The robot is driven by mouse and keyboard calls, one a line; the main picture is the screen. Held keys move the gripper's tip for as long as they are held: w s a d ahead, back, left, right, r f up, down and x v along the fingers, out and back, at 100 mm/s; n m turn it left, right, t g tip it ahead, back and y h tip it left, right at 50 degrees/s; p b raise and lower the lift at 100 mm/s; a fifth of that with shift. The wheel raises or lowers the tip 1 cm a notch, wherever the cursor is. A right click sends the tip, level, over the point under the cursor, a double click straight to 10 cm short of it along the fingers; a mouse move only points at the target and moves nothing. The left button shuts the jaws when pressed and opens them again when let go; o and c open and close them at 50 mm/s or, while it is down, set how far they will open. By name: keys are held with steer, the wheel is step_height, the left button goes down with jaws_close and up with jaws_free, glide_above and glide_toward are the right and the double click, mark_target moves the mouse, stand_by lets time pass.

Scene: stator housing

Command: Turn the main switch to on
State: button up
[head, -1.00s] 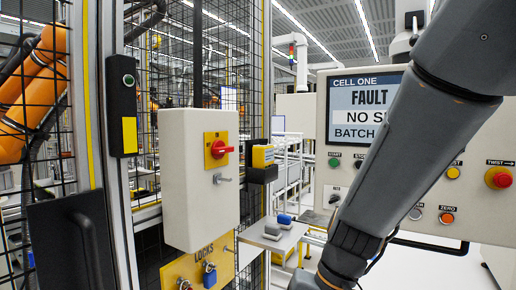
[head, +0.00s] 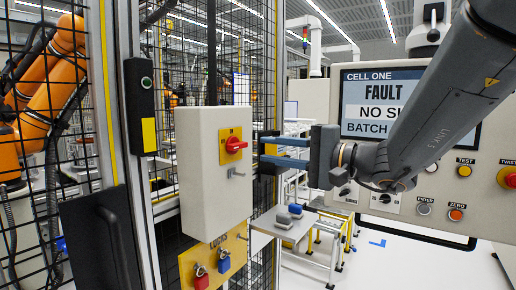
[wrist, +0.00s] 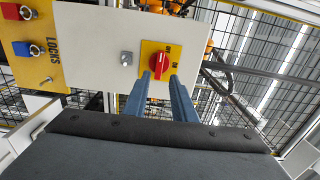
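The main switch (head: 235,145) is a red rotary handle on a yellow plate, on the front of a pale grey box (head: 212,195). Nothing is held.
A metal key or latch (head: 236,172) sits below the switch. A yellow LOCKS board (head: 190,265) with red and blue padlocks hangs underneath. The control panel (head: 420,215) reading FAULT is at right. Mesh fencing stands behind the box.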

mark_target(241, 147)
steer(key=shift+p+x, duration=1)
steer(key=shift+x, duration=2.45)
steer(key=shift+f, duration=0.1)
steer(key=shift+w+a+b, duration=0.1)
steer(key=shift+a+b, duration=0.05)
steer(key=shift+b, duration=0.5)
